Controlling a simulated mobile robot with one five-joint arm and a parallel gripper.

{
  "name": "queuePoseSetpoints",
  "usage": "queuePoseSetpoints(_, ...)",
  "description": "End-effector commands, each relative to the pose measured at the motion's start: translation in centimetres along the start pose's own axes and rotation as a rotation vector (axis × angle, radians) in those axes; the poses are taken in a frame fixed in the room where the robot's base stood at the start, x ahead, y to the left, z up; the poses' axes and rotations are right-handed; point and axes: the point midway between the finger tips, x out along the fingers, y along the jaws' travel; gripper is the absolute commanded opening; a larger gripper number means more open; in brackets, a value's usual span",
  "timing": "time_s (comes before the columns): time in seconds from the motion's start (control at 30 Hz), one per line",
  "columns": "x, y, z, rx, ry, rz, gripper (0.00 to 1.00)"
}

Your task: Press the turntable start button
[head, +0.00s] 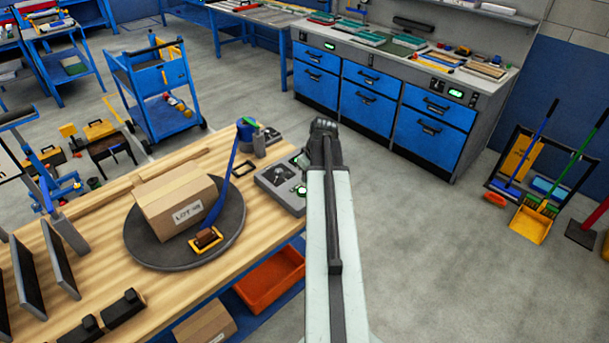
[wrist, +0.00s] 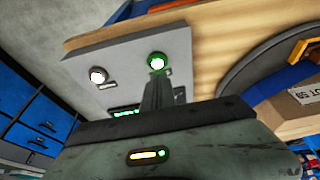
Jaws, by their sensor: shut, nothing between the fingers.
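The turntable (head: 140,245) is a dark round disc on the wooden bench, bearing a cardboard box (head: 180,205). A grey control box (head: 268,180) stands on the bench beside it, partly hidden by my arm. In the wrist view the control box (wrist: 125,55) shows a green-ringed lit button (wrist: 157,62) and a white lit button (wrist: 97,75). My gripper (wrist: 157,76) is shut and empty, its tips at the lower edge of the green-ringed button. I cannot tell whether they touch it. In the head view my gripper (head: 324,130) is over the bench's right end.
A blue-drawer counter (head: 370,85) stands behind. An orange bin (head: 270,278) sits below the bench edge.

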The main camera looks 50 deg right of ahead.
Motion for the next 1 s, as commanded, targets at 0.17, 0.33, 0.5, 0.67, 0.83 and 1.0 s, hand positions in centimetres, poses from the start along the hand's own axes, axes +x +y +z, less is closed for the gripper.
queuePoseSetpoints(0.17,-5.2,0.0,-0.2,0.001,0.000,0.000,0.00)
queuePoseSetpoints(0.33,-6.5,0.0,-0.1,0.001,0.000,0.000,0.00)
queuePoseSetpoints(0.5,-6.3,0.0,0.0,0.000,0.000,0.000,0.00)
queuePoseSetpoints(0.67,-6.3,0.0,0.0,0.000,0.000,-0.001,0.00)
queuePoseSetpoints(0.83,-6.2,-0.1,-0.1,-0.001,0.000,-0.001,0.00)
queuePoseSetpoints(1.0,-4.3,-4.6,-3.1,-0.084,0.001,-0.027,0.00)
